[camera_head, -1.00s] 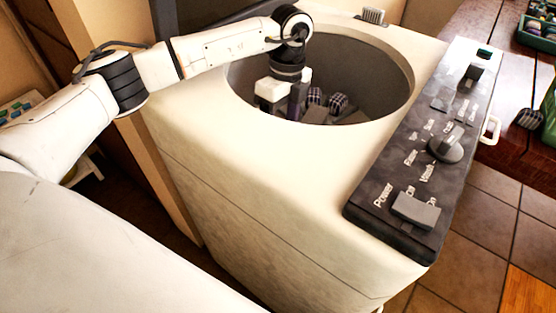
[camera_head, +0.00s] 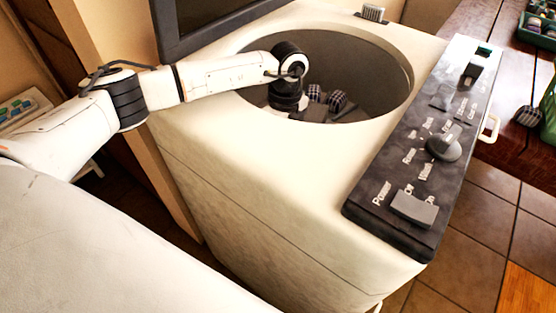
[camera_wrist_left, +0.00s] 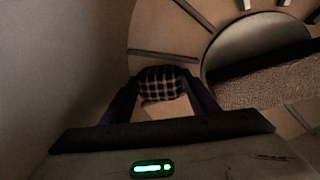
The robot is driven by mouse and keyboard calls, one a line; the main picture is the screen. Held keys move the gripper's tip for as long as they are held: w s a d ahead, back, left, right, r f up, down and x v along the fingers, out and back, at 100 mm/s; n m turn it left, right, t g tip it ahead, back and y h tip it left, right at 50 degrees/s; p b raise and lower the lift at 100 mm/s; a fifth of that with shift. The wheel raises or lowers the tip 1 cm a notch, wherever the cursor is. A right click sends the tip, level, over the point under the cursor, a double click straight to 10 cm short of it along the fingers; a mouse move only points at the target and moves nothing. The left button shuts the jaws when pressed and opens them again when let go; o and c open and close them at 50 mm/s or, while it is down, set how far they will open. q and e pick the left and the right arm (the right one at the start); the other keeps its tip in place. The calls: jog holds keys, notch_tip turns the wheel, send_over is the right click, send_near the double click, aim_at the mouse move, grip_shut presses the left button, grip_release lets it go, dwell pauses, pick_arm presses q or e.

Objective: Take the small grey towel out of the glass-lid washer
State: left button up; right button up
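The washer (camera_head: 250,150) stands open with its round drum opening facing up. My left arm reaches into it, and the gripper's fingers are hidden behind the rim in the head view. In the left wrist view my left gripper (camera_wrist_left: 161,100) is open, its two dark fingers apart low in the drum. A dark plaid cloth (camera_wrist_left: 162,82) shows between and just beyond the fingertips, and I cannot tell whether they touch it. In the head view, plaid bundles (camera_head: 337,100) and a plain greyish cloth (camera_head: 312,111) lie beside the wrist. The right gripper is out of view.
The dark lid (camera_head: 215,15) is raised at the back left. The drum wall (camera_wrist_left: 60,70) is close on the left in the wrist view. A control panel (camera_head: 420,150) runs along the washer's right side. A wooden table (camera_head: 500,120) with items stands at right.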

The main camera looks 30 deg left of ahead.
pick_arm(q)
jog(key=shift+c, duration=0.2)
notch_tip(320, 180, up, 28)
jog(key=p, duration=0.2)
dwell(0.4)
